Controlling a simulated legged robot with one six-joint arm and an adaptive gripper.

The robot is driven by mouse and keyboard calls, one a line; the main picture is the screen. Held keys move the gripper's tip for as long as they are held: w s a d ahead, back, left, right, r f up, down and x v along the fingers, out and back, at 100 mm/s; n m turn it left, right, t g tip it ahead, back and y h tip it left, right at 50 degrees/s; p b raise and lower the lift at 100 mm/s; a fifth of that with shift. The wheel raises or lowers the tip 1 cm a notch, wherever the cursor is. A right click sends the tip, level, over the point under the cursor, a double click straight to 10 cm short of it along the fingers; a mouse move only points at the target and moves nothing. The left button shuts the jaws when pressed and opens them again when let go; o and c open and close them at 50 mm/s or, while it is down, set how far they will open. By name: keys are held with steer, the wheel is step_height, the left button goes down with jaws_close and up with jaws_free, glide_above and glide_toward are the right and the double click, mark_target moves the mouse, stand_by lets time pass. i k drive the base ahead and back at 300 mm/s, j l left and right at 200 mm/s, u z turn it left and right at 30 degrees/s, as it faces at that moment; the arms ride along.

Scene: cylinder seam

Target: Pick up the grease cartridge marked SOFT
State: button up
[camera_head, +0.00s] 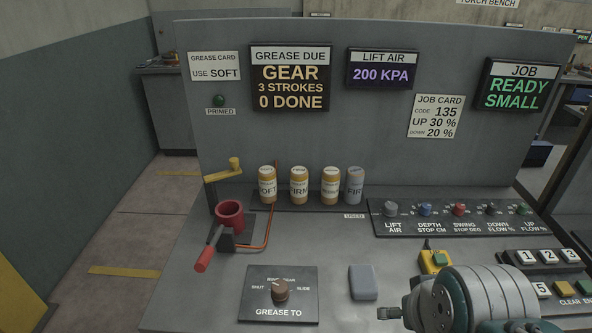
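The grease cartridge marked SOFT (267,187) stands upright at the left end of a row at the back of the bench; its label reads partly as "OFT". It is yellow-orange with a white label. Beside it stand a similar cartridge marked FIRM (299,187), another yellow-orange one (329,188) whose label I cannot read surely, and a greyish one (354,188) reading "FIR" above a USED tag. Part of my arm shows at the bottom right, well apart from the cartridges. The fingers of my gripper are not visible.
A red grease pump (230,215) with a red-gripped handle and a yellow lever (223,172) stands left of the row. A GREASE TO knob (280,291) and a grey block (363,282) are in front. A control panel (455,229) lies right.

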mark_target(266, 174)
steer(key=k+j, duration=0.35)
steer(key=j, duration=0.2)
steer(key=j+z, duration=0.15)
steer(key=j, duration=0.2)
steer(key=k+j, duration=0.15)
steer(key=j, duration=0.15)
steer(key=i+j+z, duration=0.1)
steer(key=j, duration=0.25)
steer(key=i+j, duration=0.3)
steer(key=i+j+z, duration=0.15)
steer(key=i+j, duration=0.1)
steer(key=i, duration=0.05)
